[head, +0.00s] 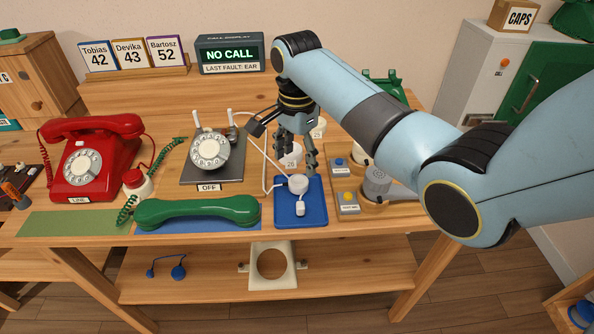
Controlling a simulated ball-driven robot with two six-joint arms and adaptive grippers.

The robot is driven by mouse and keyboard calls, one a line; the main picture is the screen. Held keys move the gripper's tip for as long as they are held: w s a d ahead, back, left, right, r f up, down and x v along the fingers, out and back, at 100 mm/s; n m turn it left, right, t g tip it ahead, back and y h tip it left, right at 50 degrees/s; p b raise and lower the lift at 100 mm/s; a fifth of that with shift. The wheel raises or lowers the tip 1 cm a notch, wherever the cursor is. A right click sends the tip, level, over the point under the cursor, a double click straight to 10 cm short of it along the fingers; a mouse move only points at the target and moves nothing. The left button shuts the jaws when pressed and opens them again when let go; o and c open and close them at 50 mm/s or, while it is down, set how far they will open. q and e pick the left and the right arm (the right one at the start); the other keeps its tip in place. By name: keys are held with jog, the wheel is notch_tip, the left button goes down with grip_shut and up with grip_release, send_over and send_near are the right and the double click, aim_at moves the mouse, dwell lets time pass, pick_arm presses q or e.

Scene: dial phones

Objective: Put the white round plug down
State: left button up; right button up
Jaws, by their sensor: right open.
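The white round plug (298,184) rests on the blue tray (284,218) near the table's front edge. A smaller white piece (300,208) lies just in front of it on the same tray, and I cannot tell if the two are joined. My right gripper (297,165) points down just behind and above the plug, fingers apart, with no thing visibly held between them. The exact gap between its fingertips and the plug is hard to tell. My left gripper is not in view.
The green handset (197,211) lies left of the tray, and a dial phone (210,150) on a grey base stands behind it. A red phone (92,155) is at the left. Button blocks (348,201) stand close to the tray's right. A white cord runs behind the tray.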

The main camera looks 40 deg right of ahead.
aim_at(297, 181)
notch_tip(297, 181, up, 5)
jog(key=shift+r, duration=0.15)
dwell(0.5)
jog(key=s+a+f+n+t, duration=0.1)
jog(key=s+f+n, duration=0.3)
jog(key=s+n, duration=0.45)
jog(key=s+a+r+n+t, duration=0.1)
jog(key=s+r+n, duration=0.25)
jog(key=s, duration=0.55)
jog(key=s+a+r+n+t, duration=0.1)
jog(key=s+r+n, duration=0.2)
jog(key=s+n, duration=0.35)
jog(key=s+d+f+m+g+b, duration=0.1)
jog(key=s+f+b, duration=0.2)
jog(key=f, duration=1.4)
jog(key=s+d+f+b, duration=0.2)
jog(key=f+b, duration=0.1)
jog(key=f, duration=1.4)
jog(key=s+f+g+b, duration=0.1)
jog(key=s+f+b, duration=0.2)
jog(key=s+f, duration=1.4)
jog(key=shift+s+d+f+h, duration=0.3)
jog(key=shift+s+f+h, duration=0.1)
jog(key=shift+f, duration=0.15)
